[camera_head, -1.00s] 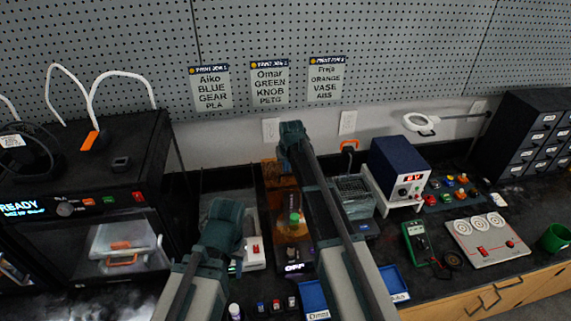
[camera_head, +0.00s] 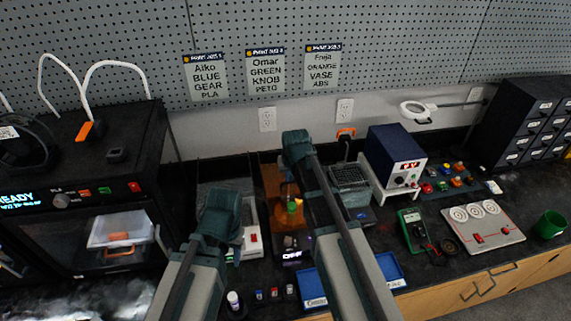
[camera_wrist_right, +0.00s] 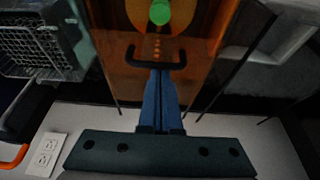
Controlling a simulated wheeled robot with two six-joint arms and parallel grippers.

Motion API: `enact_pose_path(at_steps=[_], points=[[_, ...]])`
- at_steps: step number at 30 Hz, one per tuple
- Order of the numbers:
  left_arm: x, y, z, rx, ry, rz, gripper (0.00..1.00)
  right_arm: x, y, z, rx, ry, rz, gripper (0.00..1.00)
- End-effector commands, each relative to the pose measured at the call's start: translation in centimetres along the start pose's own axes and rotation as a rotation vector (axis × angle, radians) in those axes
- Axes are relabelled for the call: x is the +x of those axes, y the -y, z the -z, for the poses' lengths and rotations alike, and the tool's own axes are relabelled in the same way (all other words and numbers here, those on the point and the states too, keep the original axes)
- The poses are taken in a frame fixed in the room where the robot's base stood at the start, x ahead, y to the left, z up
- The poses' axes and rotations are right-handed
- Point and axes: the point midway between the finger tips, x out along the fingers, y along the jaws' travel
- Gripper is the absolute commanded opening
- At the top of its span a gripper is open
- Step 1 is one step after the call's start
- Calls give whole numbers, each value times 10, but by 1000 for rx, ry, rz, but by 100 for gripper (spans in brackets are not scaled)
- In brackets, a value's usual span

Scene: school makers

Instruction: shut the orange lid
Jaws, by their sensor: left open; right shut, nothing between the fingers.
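The orange lid (camera_head: 271,180) is a see-through panel on a dark machine at the middle of the bench, with a green part (camera_head: 292,206) in the machine. In the right wrist view the lid (camera_wrist_right: 188,62) has a black handle (camera_wrist_right: 156,64) along its near edge. It appears raised, though its exact angle is unclear. My right gripper (camera_head: 297,142) is shut and empty on the wall side of the lid. Its blue fingertips (camera_wrist_right: 158,76) are close to the handle; contact is unclear. My left gripper (camera_head: 222,205) is open and empty, left of the machine.
A wire basket (camera_head: 349,177) and a blue power supply (camera_head: 396,157) stand right of the lid; the basket also shows in the right wrist view (camera_wrist_right: 38,45). A black printer (camera_head: 105,175) stands at the left. Blue trays (camera_head: 391,269) lie in front.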

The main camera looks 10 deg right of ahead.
Motion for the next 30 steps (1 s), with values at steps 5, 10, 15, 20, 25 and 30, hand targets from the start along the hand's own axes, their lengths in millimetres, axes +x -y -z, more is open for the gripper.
enact_pose_path(at_steps=[5, 10, 15, 20, 25, 30], points=[[0, 0, 0, 0, 0, 0, 42, -19, 0, -51, 0, 1, 0, 0], [0, 0, 0, 0, 0, 0, 42, -27, 0, -73, 0, 1, 0, 0], [0, 0, 0, 0, 0, 0, 42, -28, 0, -77, 0, 1, 0, 0], [0, 0, 0, 0, 0, 0, 42, -28, 0, -76, 0, 2, 0, 0], [0, 0, 0, 0, 0, 0, 42, -28, 0, -76, 0, 3, 0, 0], [-2, 0, 0, 0, 0, 0, 42, -27, 0, -68, 0, 2, 0, 0]])
